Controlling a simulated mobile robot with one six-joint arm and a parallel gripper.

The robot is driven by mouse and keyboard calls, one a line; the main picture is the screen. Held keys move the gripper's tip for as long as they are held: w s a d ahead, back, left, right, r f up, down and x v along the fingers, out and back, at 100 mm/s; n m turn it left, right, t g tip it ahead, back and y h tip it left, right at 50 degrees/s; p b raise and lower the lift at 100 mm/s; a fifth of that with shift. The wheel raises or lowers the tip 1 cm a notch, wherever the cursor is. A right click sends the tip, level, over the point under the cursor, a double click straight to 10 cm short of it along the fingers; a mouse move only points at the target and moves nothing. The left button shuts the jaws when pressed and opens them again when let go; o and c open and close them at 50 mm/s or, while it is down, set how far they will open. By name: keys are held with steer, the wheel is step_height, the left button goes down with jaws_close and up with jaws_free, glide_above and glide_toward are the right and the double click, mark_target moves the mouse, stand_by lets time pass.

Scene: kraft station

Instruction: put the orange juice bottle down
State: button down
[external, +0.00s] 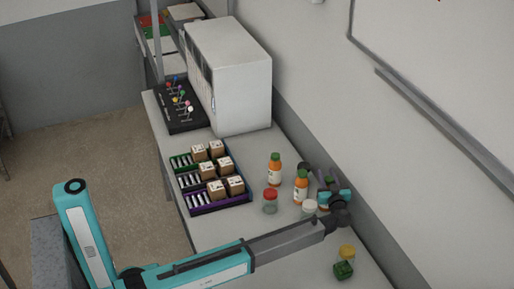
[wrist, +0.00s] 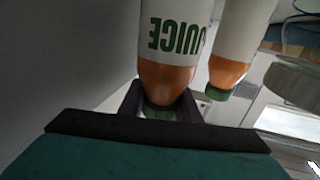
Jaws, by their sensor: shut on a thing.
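In the wrist view, an orange juice bottle (wrist: 170,50) with a white label hangs upside down in the picture. Its green cap end sits between the dark fingers of my gripper (wrist: 160,105), which is shut on it. In the external view, my gripper (external: 320,180) is over the right side of the counter, near the wall.
Another juice bottle (external: 275,170) stands farther back. A red-lidded jar (external: 270,201) and a white-lidded jar (external: 309,206) stand nearby. A yellow-lidded jar (external: 347,252) and a green cube (external: 343,270) are in front. Colored trays (external: 220,204) with boxes lie left.

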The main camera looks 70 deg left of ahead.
mark_target(330, 181)
steer(key=shift+f, duration=0.1)
steer(key=c, duration=1.3)
jaws_free()
steer(key=b+v, duration=0.2)
steer(key=v, duration=0.3)
steer(key=shift+s+d, duration=0.1)
steer(key=shift+d, duration=0.1)
step_height(330, 181, up, 5)
steer(key=shift+a+r+b, duration=0.15)
steer(key=shift+a+b, duration=0.05)
steer(key=shift+b, duration=0.3)
steer(key=shift+r, duration=0.95)
